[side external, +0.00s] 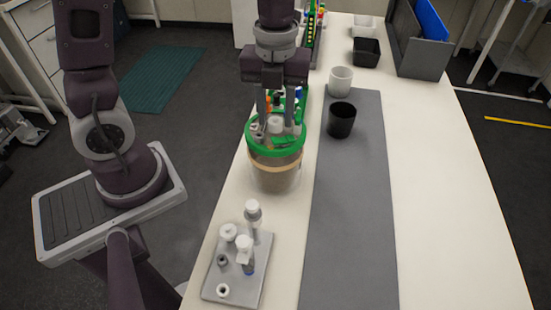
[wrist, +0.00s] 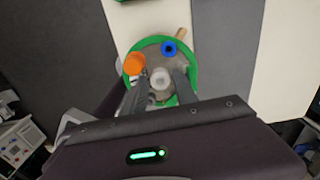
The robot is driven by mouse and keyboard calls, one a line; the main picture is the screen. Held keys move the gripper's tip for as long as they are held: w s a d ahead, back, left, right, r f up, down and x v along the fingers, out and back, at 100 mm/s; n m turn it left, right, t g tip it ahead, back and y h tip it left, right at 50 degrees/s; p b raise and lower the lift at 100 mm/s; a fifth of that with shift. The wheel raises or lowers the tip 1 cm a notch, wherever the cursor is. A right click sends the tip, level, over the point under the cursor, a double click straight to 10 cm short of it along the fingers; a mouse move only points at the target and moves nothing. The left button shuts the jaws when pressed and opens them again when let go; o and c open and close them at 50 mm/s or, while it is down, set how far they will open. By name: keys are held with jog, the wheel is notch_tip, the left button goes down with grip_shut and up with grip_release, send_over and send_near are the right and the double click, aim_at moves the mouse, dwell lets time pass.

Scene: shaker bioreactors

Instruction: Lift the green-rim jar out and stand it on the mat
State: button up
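The green-rim jar (side external: 275,165) is upright by the left edge of the white table, with a tan band below its green rim. Its lid carries a white central cap (wrist: 160,79), an orange cap (wrist: 134,64) and a blue ring (wrist: 169,48). My gripper (side external: 276,122) points down over the lid; in the wrist view its fingers (wrist: 160,82) stand either side of the white cap, with small gaps visible. It looks open. Fingertip contact with the lid is unclear. The grey mat (side external: 345,220) runs lengthwise just right of the jar.
A black cup (side external: 341,120) and a white cup (side external: 340,81) stand at the mat's far end. A grey plate (side external: 228,280) with several upright fittings lies in front of the jar. A green rack (side external: 302,100) stands behind it. The mat's near and middle parts are clear.

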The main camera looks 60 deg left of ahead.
jog(key=shift+f, duration=0.35)
grip_shut()
jog(key=shift+r, duration=0.1)
dwell(1.1)
